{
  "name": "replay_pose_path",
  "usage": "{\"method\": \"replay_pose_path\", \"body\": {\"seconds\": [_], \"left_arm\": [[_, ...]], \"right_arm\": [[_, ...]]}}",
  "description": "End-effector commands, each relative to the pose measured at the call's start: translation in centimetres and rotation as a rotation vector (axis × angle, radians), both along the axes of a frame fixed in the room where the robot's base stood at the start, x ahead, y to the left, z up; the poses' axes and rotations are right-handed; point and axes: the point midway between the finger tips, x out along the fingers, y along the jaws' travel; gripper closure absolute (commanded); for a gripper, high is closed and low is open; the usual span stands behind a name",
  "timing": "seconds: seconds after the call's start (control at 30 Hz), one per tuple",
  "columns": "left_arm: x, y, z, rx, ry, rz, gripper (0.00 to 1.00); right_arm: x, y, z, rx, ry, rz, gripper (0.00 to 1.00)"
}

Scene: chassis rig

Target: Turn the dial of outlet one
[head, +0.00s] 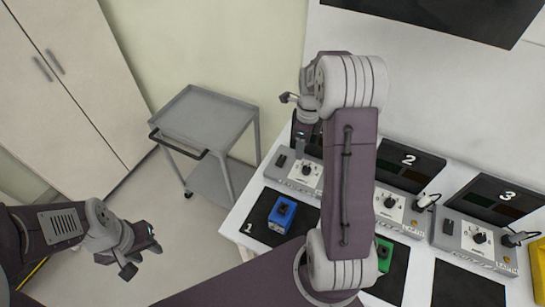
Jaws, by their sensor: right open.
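The leftmost grey outlet box (285,178) stands on the table beside the mat marked 1. Its black dial (306,170) sits on a pale plate on its front face. My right gripper (300,150) is above and behind this dial, pointing down, apart from the dial as far as I can see. It is open; its fingers are small and partly hidden. My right forearm covers the right end of this box and part of the screen behind it. My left gripper (142,258) is open and empty over the floor at the lower left, far from the table.
A blue block (282,214) lies on mat 1 (257,216). A green block (384,254) is partly behind my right arm. Outlet boxes two (397,212) and three (472,240) stand farther right, with plugs. A grey cart (205,118) stands left of the table, with clear floor in front.

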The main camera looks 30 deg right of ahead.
Motion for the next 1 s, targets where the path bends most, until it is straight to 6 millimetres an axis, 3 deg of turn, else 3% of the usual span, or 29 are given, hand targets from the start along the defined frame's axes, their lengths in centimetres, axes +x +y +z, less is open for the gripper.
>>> {"method": "replay_pose_path", "body": {"seconds": [0.07, 0.33, 0.7, 1.0], "left_arm": [[0.0, 0.0, -0.3, 0.0, 0.001, 0.0, 0.64], [0.0, 0.0, -0.3, 0.0, 0.0, 0.0, 0.64], [0.0, 0.0, 0.2, 0.0, 0.0, 0.0, 0.64], [0.0, 0.0, 0.2, 0.0, 0.0, 0.0, 0.64]], "right_arm": [[-0.7, -0.8, -1.0, 0.007, 0.017, -0.026, 0.5], [-1.1, -1.3, -1.7, 0.01, 0.023, -0.042, 0.5], [-1.3, -1.1, -8.7, 0.011, 0.024, -0.04, 0.5], [-1.2, -1.1, -10.2, 0.009, 0.019, -0.04, 0.5]]}}
